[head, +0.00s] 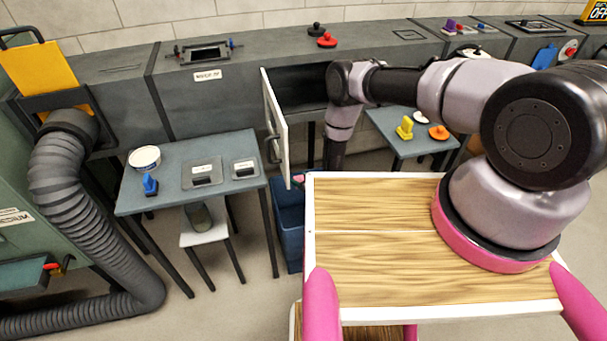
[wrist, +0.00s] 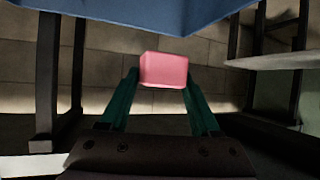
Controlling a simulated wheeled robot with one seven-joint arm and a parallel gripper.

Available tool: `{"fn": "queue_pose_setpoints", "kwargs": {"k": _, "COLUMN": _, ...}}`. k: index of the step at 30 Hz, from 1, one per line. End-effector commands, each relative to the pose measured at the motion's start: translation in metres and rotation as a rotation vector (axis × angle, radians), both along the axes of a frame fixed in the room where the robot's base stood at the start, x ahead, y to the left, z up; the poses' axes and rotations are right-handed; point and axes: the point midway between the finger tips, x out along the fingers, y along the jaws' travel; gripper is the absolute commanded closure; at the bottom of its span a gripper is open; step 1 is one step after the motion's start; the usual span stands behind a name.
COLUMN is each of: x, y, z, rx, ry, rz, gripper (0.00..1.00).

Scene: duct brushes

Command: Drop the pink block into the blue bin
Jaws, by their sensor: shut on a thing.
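The pink block (wrist: 164,69) is held between the two teal fingertips of my gripper (wrist: 162,76) in the wrist view. In the head view a small pink patch, likely the same block (head: 298,181), shows above the blue bin (head: 289,236), just below the open white door. The gripper itself is mostly hidden there behind my own wood-topped body. The bin stands on the floor right of the grey table; its right part is hidden. A blue surface fills the top of the wrist view; I cannot tell whether it is the bin.
A white door (head: 276,125) stands open beside my forearm. The grey table (head: 175,183) at left carries a white round tub (head: 145,159), a blue brush (head: 150,185) and two plates. A white stool (head: 204,228) stands below it. A second table (head: 414,145) is behind.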

Motion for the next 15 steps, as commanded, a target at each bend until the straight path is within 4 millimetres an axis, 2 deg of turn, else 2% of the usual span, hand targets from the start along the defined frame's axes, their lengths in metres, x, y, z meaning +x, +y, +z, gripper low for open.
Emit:
{"fn": "queue_pose_setpoints", "kwargs": {"k": 1, "x": -0.001, "y": 0.000, "z": -0.008, "rx": -0.001, "ry": 0.000, "rz": 0.000, "gripper": 0.95}}
{"fn": "queue_pose_setpoints", "kwargs": {"k": 2, "x": -0.001, "y": -0.001, "z": -0.012, "rx": -0.001, "ry": 0.000, "rz": 0.000, "gripper": 1.00}}
{"fn": "queue_pose_setpoints", "kwargs": {"k": 9, "x": -0.001, "y": 0.000, "z": -0.043, "rx": -0.001, "ry": 0.000, "rz": 0.000, "gripper": 1.00}}
{"fn": "queue_pose_setpoints", "kwargs": {"k": 15, "x": 0.000, "y": -0.001, "z": -0.060, "rx": 0.000, "ry": 0.000, "rz": -0.001, "gripper": 1.00}}
